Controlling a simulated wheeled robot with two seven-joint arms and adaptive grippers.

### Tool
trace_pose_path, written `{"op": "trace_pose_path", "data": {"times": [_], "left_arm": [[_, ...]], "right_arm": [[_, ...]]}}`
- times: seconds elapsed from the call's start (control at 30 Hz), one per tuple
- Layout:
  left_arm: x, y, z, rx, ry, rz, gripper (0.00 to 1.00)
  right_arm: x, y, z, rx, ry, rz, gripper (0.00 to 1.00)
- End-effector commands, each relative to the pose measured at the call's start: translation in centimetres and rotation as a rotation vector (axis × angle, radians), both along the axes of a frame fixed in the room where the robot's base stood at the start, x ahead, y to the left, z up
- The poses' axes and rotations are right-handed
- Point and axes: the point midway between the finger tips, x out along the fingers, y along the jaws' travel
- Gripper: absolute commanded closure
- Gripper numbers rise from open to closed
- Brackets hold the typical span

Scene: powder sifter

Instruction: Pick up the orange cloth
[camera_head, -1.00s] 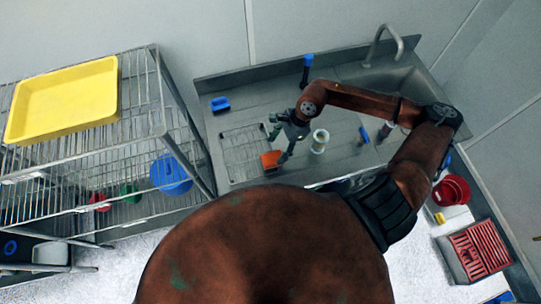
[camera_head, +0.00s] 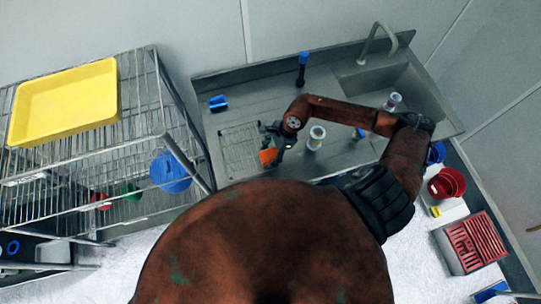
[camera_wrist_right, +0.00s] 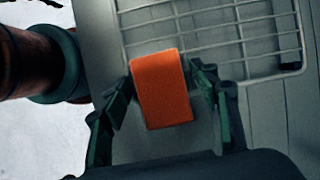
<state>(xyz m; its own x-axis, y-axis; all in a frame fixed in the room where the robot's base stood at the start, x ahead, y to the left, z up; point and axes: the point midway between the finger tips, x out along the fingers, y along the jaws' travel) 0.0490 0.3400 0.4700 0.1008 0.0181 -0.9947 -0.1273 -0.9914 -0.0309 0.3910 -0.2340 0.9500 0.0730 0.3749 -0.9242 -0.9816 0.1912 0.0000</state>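The orange cloth (camera_head: 267,156) lies at the front edge of the wire rack on the steel counter, partly covered by my right gripper in the head view. In the right wrist view the cloth (camera_wrist_right: 161,89) is a bright orange, block-like piece between my fingers. My right gripper (camera_head: 271,142) is over it. Its two green-grey fingers (camera_wrist_right: 162,78) stand apart on either side of the cloth, tips close to its side edges. I cannot tell if they touch it. My left gripper is not in view.
The wire rack (camera_head: 240,141) sits in the counter (camera_head: 335,165). A white cylinder (camera_head: 316,137) stands just right of my gripper. A blue item (camera_head: 217,102) lies behind the rack. A wire shelf with a yellow tray (camera_head: 65,72) stands left; the sink (camera_head: 420,90) is right.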

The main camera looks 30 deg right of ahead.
Motion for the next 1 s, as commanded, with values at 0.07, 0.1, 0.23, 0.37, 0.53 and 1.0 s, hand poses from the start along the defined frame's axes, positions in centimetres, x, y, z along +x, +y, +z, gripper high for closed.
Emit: {"op": "trace_pose_path", "data": {"times": [0.07,0.1,0.23,0.37,0.53,1.0], "left_arm": [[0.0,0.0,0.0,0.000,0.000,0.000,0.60],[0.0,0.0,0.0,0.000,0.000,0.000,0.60],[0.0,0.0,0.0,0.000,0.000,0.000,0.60],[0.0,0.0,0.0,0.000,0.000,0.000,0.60],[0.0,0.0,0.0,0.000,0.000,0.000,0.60],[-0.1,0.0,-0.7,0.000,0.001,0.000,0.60]], "right_arm": [[0.0,0.0,0.0,0.001,0.000,0.000,0.52],[0.0,0.0,0.0,0.001,0.000,0.000,0.54],[0.0,0.0,0.0,0.001,0.000,0.000,0.63],[0.0,0.0,0.1,0.001,0.000,0.000,0.72],[0.0,0.0,0.1,0.001,0.000,0.000,0.84],[0.1,0.0,1.2,0.000,-0.004,0.001,0.85]]}}
